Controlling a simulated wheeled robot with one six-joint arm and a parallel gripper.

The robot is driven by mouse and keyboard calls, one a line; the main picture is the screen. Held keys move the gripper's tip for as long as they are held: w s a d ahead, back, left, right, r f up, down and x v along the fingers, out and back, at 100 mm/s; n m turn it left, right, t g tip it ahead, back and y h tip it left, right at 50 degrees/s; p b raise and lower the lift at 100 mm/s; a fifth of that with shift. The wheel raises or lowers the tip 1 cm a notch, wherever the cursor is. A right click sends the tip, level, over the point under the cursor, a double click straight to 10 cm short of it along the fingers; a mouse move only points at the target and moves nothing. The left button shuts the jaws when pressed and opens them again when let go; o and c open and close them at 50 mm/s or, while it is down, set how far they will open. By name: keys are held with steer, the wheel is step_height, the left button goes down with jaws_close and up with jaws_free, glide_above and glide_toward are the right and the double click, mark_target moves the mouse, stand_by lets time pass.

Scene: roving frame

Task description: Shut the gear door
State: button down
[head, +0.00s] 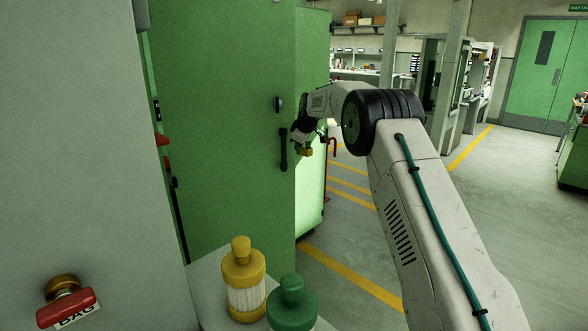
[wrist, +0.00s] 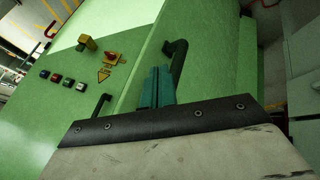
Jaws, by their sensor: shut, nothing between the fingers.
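The gear door appears to be the tall green panel (head: 225,110) with an upright black bar handle (head: 284,150) near its right edge. A narrow gap with dark and red parts shows along its left side; I cannot tell how far it stands open. My gripper (head: 299,133) is at handle height, just right of the handle in the head view. In the wrist view, my gripper's teal fingers (wrist: 158,85) are shut and empty, in front of a green face. A black handle (wrist: 176,60) shows just beyond them; I cannot tell whether they touch.
A yellow-capped bottle (head: 243,280) and a green-capped bottle (head: 291,303) stand low in front of the door. A grey panel with a red knob (head: 66,304) fills the left. Push buttons (wrist: 62,80) sit on the neighbouring green face. Open floor lies to the right.

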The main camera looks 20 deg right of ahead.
steer(key=a+f+m+t, duration=0.15)
steer(key=a+f, duration=0.35)
steer(key=f, duration=0.8)
steer(key=a+f+m+t, duration=0.15)
steer(key=a+f, duration=0.25)
steer(key=f, duration=1)
steer(key=m+t+h, duration=0.5)
steer(key=m+t, duration=0.2)
steer(key=m, duration=0.2)
glide_toward(286, 194)
steer(key=x, duration=0.7)
